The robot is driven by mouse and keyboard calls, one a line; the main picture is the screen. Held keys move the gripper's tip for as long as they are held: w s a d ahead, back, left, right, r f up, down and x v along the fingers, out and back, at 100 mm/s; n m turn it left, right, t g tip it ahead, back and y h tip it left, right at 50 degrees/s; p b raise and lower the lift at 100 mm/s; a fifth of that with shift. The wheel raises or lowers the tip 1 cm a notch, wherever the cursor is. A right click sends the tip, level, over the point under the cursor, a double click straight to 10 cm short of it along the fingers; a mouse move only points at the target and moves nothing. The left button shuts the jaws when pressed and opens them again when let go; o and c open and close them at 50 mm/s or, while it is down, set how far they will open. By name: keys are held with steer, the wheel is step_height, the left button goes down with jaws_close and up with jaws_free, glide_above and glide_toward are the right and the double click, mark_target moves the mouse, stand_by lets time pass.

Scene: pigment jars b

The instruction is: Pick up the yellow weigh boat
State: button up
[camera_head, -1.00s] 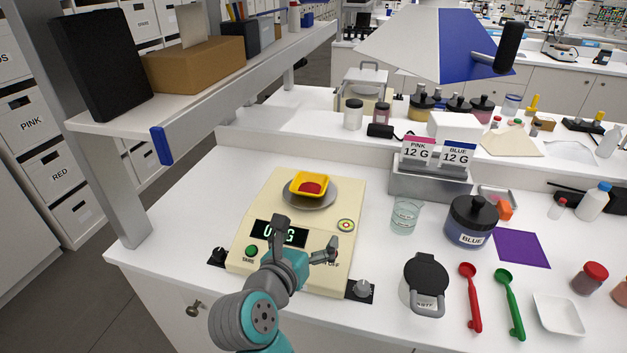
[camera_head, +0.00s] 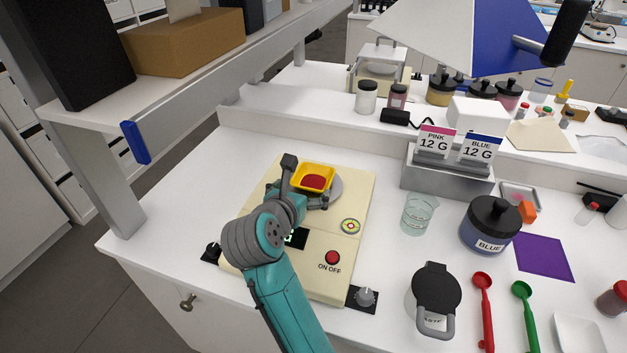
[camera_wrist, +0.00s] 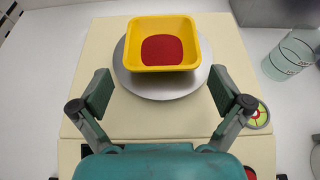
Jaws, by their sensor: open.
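The yellow weigh boat (camera_head: 325,170) sits on the round metal pan (camera_head: 334,189) of the cream balance (camera_head: 345,245) and holds red powder (camera_head: 314,182). In the wrist view the yellow weigh boat (camera_wrist: 135,43) lies ahead of my fingertips, slightly left of the gap's middle. My gripper (camera_wrist: 163,94) is open and empty, with its two fingers wide apart, nearer to me than the boat. In the head view my gripper (camera_head: 300,183) is at the front left of the boat and partly hides the balance display. I see no contact in the wrist view.
A glass beaker (camera_head: 418,214) and the blue pigment jar (camera_head: 491,224) stand right of the balance. A shelf (camera_head: 200,85) overhangs at the left.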

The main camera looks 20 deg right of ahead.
mark_target(316, 177)
steer(key=shift+x, duration=2.6)
steer(key=shift+s+d, duration=0.1)
steer(key=c, duration=0.7)
steer(key=shift+r, duration=0.1)
step_height(316, 177, up, 10)
steer(key=shift+f, duration=0.1)
